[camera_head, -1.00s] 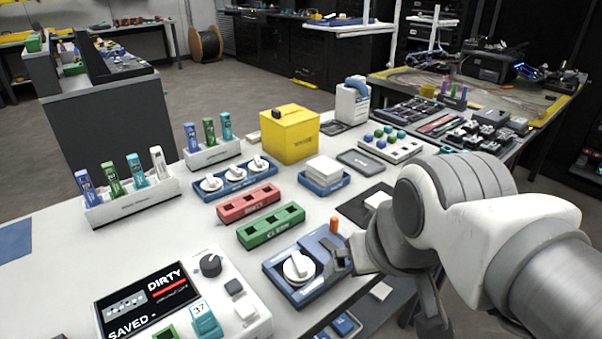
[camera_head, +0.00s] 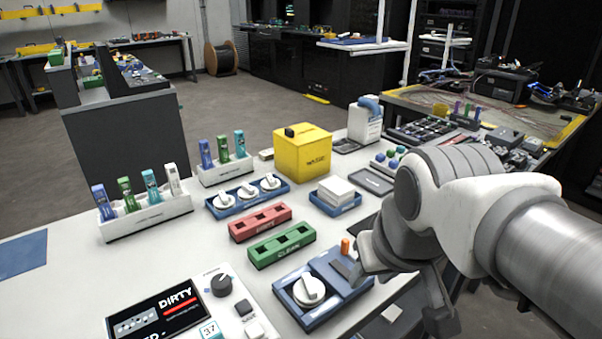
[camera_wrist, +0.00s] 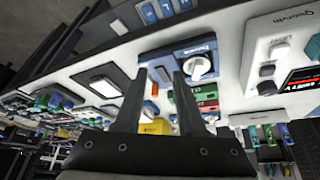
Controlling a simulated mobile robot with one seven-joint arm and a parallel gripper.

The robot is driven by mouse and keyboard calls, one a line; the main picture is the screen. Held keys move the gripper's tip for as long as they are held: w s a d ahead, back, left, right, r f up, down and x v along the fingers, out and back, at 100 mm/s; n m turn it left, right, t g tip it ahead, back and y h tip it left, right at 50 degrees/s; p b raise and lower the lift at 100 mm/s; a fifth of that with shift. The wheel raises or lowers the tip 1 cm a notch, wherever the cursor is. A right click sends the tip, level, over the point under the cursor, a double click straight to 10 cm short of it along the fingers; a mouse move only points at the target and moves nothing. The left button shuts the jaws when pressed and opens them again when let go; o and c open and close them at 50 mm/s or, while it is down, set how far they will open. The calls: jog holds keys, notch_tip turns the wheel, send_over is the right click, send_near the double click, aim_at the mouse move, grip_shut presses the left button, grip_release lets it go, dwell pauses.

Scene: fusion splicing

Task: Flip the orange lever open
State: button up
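The small orange lever (camera_head: 345,246) stands upright at the back edge of a blue device (camera_head: 296,299) with a white round knob (camera_head: 308,291). In the head view my gripper (camera_head: 352,272) is low beside the device's right part, just in front of the lever. In the wrist view my gripper (camera_wrist: 160,73) has its two dark fingers apart, with nothing held. The orange lever (camera_wrist: 154,89) shows between the fingers there, nearer the left one. I cannot tell whether a finger touches the device. Part of the device is hidden by my gripper.
A green block (camera_head: 281,246) and a red block (camera_head: 260,222) lie behind the device. A console with a "DIRTY" screen (camera_head: 158,312) is at front left. A yellow box (camera_head: 302,155) stands farther back.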

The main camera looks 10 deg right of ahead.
jog(key=shift+n+g, duration=0.4)
jog(key=shift+g, duration=0.4)
jog(key=w+r+p, duration=0.4)
jog(key=r, duration=0.1)
jog(key=shift+w+a+r+p, duration=0.25)
jog(key=shift+p, duration=0.1)
grip_shut()
jog(key=w+a+r+n+g+h+p, duration=0.1)
jog(key=w+r+n+g+p, duration=0.1)
jog(key=w+p, duration=0.55)
jog(key=w+a+r+n+g+p, duration=0.1)
jog(key=w+a+r+g+p, duration=0.15)
jog(key=w+p, duration=0.55)
notch_tip(320, 180, down, 5)
jog(key=w+a+n+g+h+p, duration=0.1)
jog(key=w+g+p, duration=0.1)
jog(key=p, duration=0.8)
jog(key=shift+w+a+n+g, duration=0.2)
jog(key=shift+w+n+g, duration=0.15)
jog(key=shift+w+n, duration=0.05)
jog(key=shift+f, duration=0.1)
